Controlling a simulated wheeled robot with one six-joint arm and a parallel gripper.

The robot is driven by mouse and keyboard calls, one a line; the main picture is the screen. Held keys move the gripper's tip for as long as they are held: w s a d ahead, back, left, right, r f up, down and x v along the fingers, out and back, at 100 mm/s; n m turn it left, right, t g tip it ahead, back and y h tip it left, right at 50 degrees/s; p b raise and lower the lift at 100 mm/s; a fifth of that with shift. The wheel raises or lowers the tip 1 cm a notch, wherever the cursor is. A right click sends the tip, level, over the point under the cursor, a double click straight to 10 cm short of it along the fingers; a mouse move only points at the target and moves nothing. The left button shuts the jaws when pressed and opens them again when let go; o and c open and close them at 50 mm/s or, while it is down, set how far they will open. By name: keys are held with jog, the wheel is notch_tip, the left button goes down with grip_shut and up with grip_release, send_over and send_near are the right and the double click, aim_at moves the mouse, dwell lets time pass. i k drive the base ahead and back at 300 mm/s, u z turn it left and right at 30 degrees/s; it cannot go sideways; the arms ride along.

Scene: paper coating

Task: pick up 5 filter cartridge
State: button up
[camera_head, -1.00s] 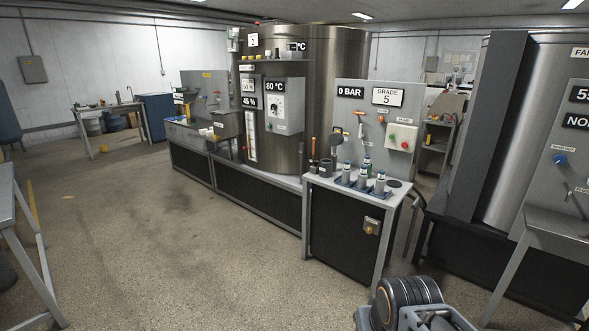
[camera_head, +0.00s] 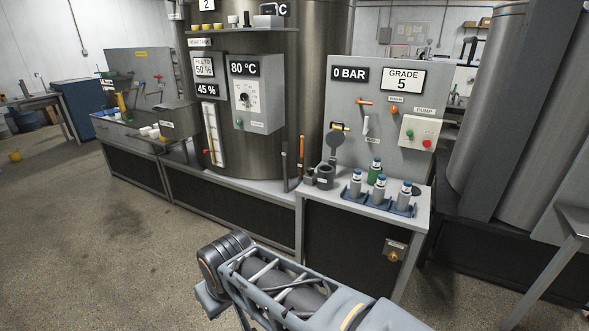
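Several small grey cylinders with white and blue tops, which look like the filter cartridges (camera_head: 404,196), stand upright in a blue rack (camera_head: 368,205) on the grey bench. My arm crosses the bottom of the view, in front of the bench and apart from the cartridges. My gripper is not in view.
The grey bench (camera_head: 425,205) has an upright panel (camera_head: 345,100) with a "GRADE 5" sign (camera_head: 404,79). A dark round cup (camera_head: 324,176) stands left of the rack. A large steel tank (camera_head: 300,100) is at left. The floor (camera_head: 110,270) at lower left is clear.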

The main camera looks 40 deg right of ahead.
aim_at(356, 183)
jog(key=z, duration=0.15)
jog(key=i, duration=1.5)
jog(key=z, duration=1.3)
jog(key=i, duration=1)
jog(key=z, duration=1.2)
jog(key=i, duration=0.25)
jog(key=z, duration=0.1)
